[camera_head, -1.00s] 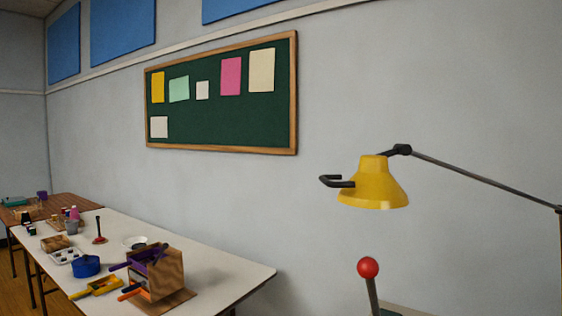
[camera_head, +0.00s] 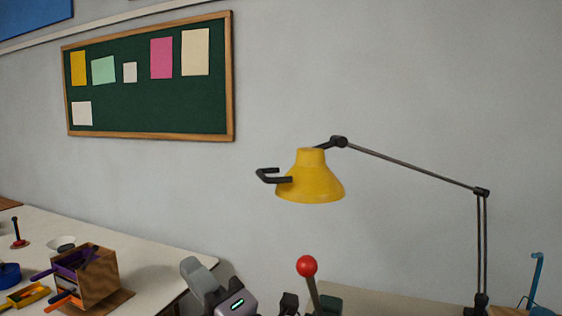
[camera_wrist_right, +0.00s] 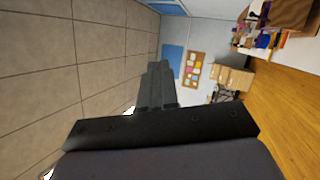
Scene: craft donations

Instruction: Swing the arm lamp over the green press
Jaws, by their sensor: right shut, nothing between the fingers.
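The arm lamp has a yellow shade (camera_head: 311,182) with a black handle (camera_head: 272,176) on its left side. Its thin dark arm runs right to a joint on an upright post (camera_head: 482,250). In the head view the shade appears above the red-knobbed lever (camera_head: 307,266); their depth relation is unclear. A dark green part, seemingly the green press (camera_head: 329,305), shows beside the lever and is mostly cut off.
A white table (camera_head: 140,250) at the left holds a wooden box (camera_head: 100,277) with coloured tools and a blue pot (camera_head: 8,274). A blue upright thing (camera_head: 536,275) stands right of the lamp post. A green notice board (camera_head: 150,80) hangs on the wall.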

